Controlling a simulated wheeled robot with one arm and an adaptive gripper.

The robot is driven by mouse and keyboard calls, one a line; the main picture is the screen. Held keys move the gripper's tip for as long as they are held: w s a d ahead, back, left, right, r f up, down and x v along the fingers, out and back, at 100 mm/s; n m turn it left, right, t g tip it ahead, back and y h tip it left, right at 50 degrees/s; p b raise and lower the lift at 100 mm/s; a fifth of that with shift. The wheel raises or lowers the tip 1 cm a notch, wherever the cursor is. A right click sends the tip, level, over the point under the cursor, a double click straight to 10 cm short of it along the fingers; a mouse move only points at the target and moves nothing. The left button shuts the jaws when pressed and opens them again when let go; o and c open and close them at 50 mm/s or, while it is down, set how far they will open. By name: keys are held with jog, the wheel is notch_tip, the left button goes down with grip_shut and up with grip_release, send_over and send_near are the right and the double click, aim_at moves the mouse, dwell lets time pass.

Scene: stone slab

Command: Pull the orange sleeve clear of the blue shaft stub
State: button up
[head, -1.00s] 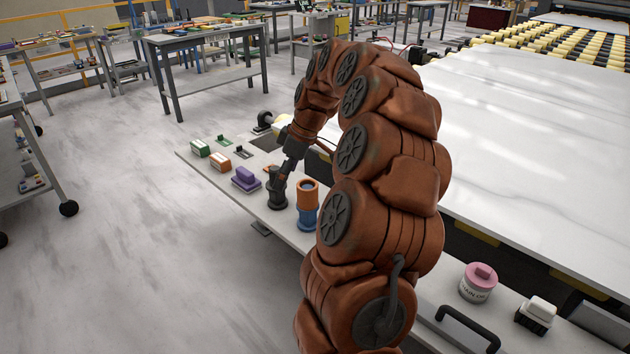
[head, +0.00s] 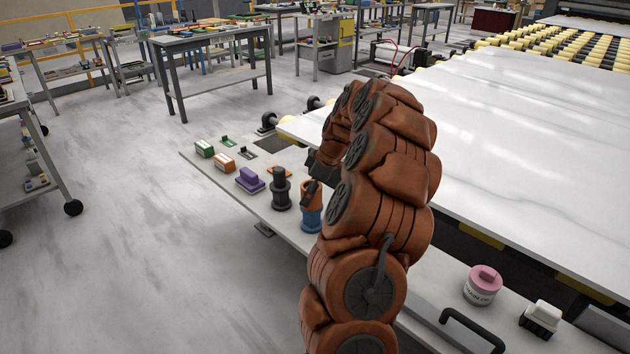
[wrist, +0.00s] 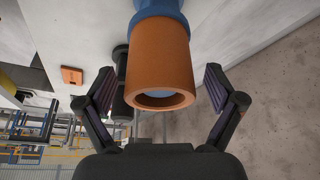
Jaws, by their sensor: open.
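The orange sleeve (head: 317,194) sits upright around the blue shaft stub (head: 311,220) on the grey side table. In the wrist view the sleeve (wrist: 158,55) has its open end towards me, with the pale blue stub end (wrist: 160,92) inside it and the blue base (wrist: 162,8) beyond. My gripper (wrist: 160,78) is open, with one dark finger on each side of the sleeve's open end and a visible gap on both sides. In the head view my gripper (head: 315,182) is at the sleeve's upper part, partly hiding it; my arm hides more.
A black spool-like part (head: 281,190) stands close left of the sleeve. A purple block (head: 250,181), orange-and-white block (head: 224,162) and green block (head: 204,149) lie farther left. A large white slab (head: 500,130) lies right. A pink-lidded tin (head: 482,286) and black handle (head: 470,332) are nearer.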

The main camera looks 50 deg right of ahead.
jog(key=shift+w+a+f, duration=0.1)
jog(key=shift+w+f, duration=0.15)
jog(key=shift+f, duration=0.3)
jog(key=shift+c, duration=0.2)
jog(key=c, duration=1.3)
jog(key=shift+o, duration=0.2)
jog(key=shift+r, duration=0.3)
jog(key=shift+r, duration=3.3)
jog(key=shift+r, duration=0.15)
